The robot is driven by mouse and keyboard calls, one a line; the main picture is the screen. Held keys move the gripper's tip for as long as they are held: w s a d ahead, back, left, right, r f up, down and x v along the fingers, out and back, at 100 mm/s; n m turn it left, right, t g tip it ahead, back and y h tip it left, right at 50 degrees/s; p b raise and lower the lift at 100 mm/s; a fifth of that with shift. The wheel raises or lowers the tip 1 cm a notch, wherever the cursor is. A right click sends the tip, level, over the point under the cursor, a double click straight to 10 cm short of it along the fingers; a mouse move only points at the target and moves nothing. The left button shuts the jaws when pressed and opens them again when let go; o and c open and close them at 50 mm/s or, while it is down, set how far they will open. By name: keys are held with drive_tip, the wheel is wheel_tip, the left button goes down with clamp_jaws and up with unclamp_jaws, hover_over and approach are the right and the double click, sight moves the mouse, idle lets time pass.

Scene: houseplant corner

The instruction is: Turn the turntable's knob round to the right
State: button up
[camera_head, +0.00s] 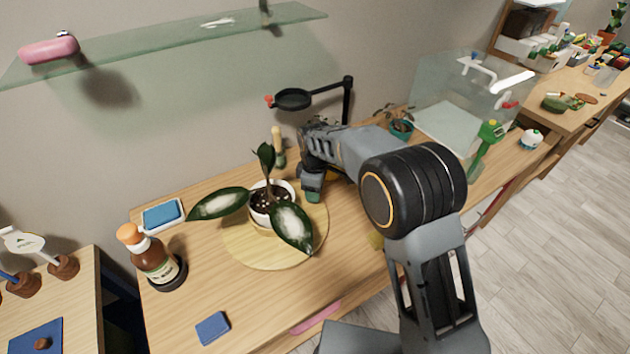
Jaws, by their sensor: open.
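The turntable (240,252) is a round, pale wooden disc on the wooden table. A plant (291,228) with large dark green leaves, pale in their middles, stands on it in a white pot (288,188). My gripper (312,190) is open and points down at the disc's right-hand edge, right of the pot. A small green piece (314,198) shows right at its jaws; I cannot tell whether it is the knob or whether the jaws touch it. No other knob is clearly visible, and my arm hides part of the area to the right.
A brown bottle (155,262) with an orange cap and a blue sponge in a dish (163,214) stand left. A blue pad (212,328) lies in front. A magnifier (293,99) on a dark stand rises behind. A glass shelf (170,43) hangs above. The table's front left is mostly clear.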

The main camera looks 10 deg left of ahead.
wheel_tip(320, 180, up, 14)
drive_tip(key=shift+f, duration=0.15)
idle(0.3)
idle(0.4)
